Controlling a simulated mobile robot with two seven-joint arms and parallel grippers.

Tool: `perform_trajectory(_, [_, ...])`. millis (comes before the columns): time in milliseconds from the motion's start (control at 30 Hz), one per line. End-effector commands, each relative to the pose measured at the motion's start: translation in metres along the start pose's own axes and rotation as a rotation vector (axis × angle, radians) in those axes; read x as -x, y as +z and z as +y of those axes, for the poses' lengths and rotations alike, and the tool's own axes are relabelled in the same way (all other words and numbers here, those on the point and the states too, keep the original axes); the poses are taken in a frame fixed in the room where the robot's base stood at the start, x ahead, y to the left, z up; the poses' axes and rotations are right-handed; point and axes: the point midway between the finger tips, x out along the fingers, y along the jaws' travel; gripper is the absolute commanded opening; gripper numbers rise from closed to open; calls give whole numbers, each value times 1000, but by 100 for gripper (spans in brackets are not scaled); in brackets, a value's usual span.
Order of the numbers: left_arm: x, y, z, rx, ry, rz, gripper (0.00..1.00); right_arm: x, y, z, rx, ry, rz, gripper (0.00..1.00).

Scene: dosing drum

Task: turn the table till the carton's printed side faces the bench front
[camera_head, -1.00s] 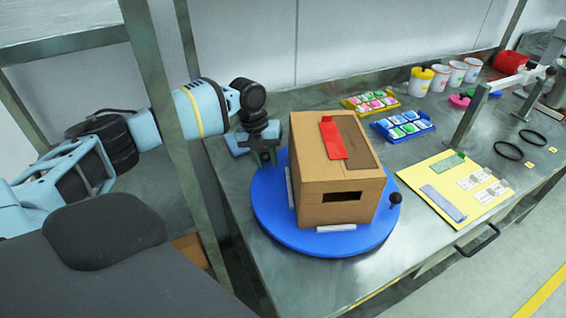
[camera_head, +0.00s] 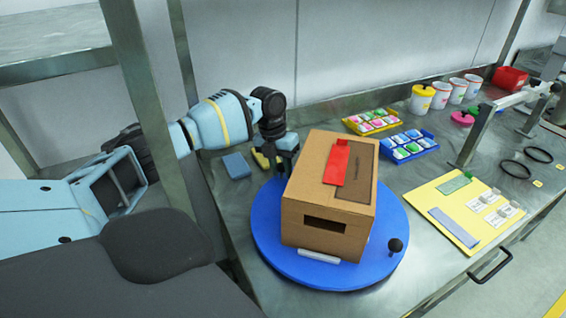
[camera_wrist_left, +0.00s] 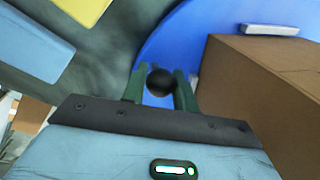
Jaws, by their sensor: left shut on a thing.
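The brown carton (camera_head: 330,212) stands upright on the blue round table (camera_head: 275,255). Its face with a dark slot points toward the lower part of the head view. A red strip and a darker brown patch lie on its top; no clear print shows on the visible sides. My left gripper (camera_head: 287,150) is at the table's back edge, behind the carton. In the left wrist view its green fingers (camera_wrist_left: 160,88) are shut on a black ball knob (camera_wrist_left: 160,82). A second black knob (camera_head: 394,245) stands free on the table's front right. My right gripper is out of view.
A blue block (camera_head: 236,165) and a yellow block (camera_head: 262,160) lie left of the gripper. Trays of coloured pieces (camera_head: 408,145), a yellow board (camera_head: 462,212) and white cups (camera_head: 457,88) stand to the right. A shelf post (camera_head: 160,130) rises at left.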

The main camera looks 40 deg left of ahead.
Motion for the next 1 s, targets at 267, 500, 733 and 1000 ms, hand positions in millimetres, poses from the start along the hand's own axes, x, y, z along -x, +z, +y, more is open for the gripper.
perform_trajectory(267, [1, 3, 1, -16, 1, 0, 0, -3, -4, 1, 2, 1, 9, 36])
perform_trajectory(500, [1, 2, 1, -17, 1, 0, 0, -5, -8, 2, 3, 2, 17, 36])
perform_trajectory(733, [1, 2, 0, -16, 1, 1, 48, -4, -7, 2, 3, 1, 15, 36])
perform_trajectory(1000, [1, 2, 0, -17, 0, 3, 48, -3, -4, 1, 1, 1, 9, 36])
